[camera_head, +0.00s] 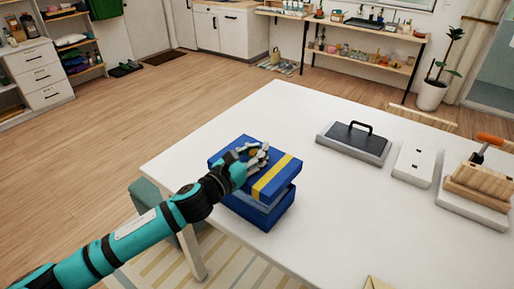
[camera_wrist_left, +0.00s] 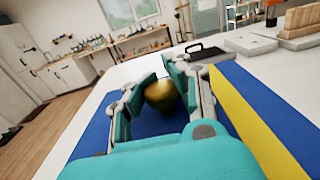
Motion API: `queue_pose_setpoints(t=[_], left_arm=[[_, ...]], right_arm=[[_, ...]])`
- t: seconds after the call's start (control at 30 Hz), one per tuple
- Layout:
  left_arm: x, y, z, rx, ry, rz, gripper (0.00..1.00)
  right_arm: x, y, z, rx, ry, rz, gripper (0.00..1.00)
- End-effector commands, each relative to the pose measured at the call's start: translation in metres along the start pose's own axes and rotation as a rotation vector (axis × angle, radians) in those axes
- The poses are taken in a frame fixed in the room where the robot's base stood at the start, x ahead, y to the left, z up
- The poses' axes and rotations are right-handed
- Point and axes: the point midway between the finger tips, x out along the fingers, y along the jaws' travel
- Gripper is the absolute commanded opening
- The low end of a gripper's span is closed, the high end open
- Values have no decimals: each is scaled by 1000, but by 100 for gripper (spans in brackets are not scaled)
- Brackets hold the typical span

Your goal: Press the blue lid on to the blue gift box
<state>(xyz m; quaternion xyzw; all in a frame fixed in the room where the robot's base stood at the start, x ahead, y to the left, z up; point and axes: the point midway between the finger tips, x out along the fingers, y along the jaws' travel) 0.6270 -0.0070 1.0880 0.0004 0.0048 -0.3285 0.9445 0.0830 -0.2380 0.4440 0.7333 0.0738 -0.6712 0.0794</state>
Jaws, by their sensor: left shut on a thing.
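The blue lid (camera_head: 228,156) has a yellow stripe and a round gold knob, which shows in the left wrist view (camera_wrist_left: 160,94). The blue gift box (camera_head: 268,216) stands on the white table near its left edge. The lid is over the box, with a gap between them visible at the front right corner. I cannot tell whether they touch at the back. My left gripper (camera_head: 262,156) is on top of the lid, its fingers shut around the knob. My right gripper is not in view.
On the white table (camera_head: 330,215), a grey block with a black handle (camera_head: 354,140), a white plate (camera_head: 413,164) and a wooden block on a white base (camera_head: 480,186) stand right of the box. A tan thing (camera_head: 376,283) shows at the front edge. The table between is clear.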

Motion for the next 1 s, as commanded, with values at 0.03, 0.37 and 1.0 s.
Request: queue_pose_setpoints(t=[0.03,0.37,1.0], left_arm=[[0,0,-10,0,0,0,0],[1,0,-38,1,-2,0,0],[1,0,-45,1,-2,0,0]], right_arm=[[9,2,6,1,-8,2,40],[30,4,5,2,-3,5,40],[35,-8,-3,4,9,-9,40]])
